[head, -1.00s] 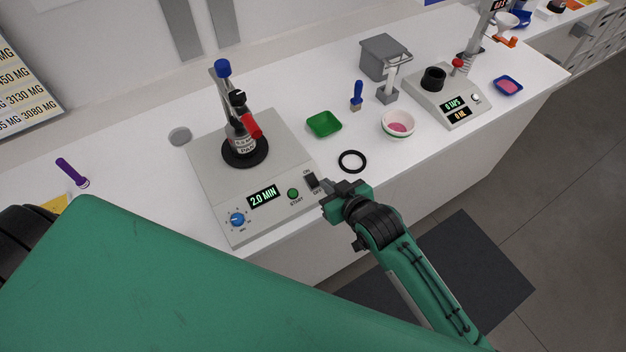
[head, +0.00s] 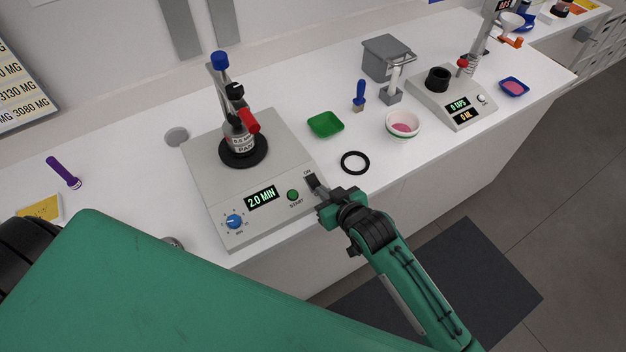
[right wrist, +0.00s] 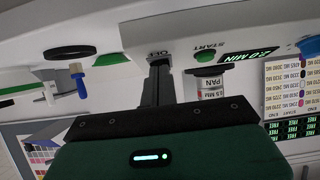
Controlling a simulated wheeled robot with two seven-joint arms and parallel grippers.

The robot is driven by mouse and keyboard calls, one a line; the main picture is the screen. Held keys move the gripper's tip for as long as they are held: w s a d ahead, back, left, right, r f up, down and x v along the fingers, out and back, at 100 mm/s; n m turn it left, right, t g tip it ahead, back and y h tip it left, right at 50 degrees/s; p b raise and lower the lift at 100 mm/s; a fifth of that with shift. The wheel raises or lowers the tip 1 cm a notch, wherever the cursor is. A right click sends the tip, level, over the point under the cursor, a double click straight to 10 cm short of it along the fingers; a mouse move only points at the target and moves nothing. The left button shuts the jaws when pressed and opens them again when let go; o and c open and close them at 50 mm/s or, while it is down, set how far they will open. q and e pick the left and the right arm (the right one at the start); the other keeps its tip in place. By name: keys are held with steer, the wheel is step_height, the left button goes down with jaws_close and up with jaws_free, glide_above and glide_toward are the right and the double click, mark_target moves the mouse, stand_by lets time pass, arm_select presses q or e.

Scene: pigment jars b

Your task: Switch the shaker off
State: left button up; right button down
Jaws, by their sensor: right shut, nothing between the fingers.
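The shaker (head: 196,176) is a grey box on the white bench with a lit green display (head: 262,197) reading 2.0 MIN. A jar (head: 241,141) with a label stands in its black round holder, beside a red clamp. The dark power switch (head: 312,181) is at the panel's right end, with ON printed above it. My right gripper (head: 321,194) is shut and empty, its fingertips at the switch's lower end, where the OFF label is hidden. In the right wrist view the closed fingertips (right wrist: 160,66) are right by the OFF label; exact contact is unclear. My left gripper is out of view.
A green START button (head: 293,195) and a blue knob (head: 234,221) are on the same panel. A black ring (head: 355,162), green tray (head: 325,124) and bowl (head: 402,125) lie to the right. A second grey device (head: 452,100) stands farther right.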

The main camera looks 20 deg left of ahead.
steer(key=shift+f, duration=0.15)
steer(key=shift+w+a+f, duration=0.1)
steer(key=shift+a+f, duration=0.05)
steer(key=shift+f, duration=0.3)
steer(key=shift+b, duration=0.3)
steer(key=shift+r, duration=0.1)
steer(key=shift+r+p, duration=0.55)
steer(key=shift+p, duration=0.25)
steer(key=r+p, duration=0.1)
steer(key=p, duration=0.1)
steer(key=d+r+p, duration=0.1)
steer(key=shift+s+r, duration=0.3)
steer(key=shift+s, duration=0.1)
steer(key=shift+s+d, duration=0.2)
steer(key=shift+d, duration=0.1)
steer(key=b+v, duration=0.3)
steer(key=v, duration=1)
steer(key=shift+b, duration=0.35)
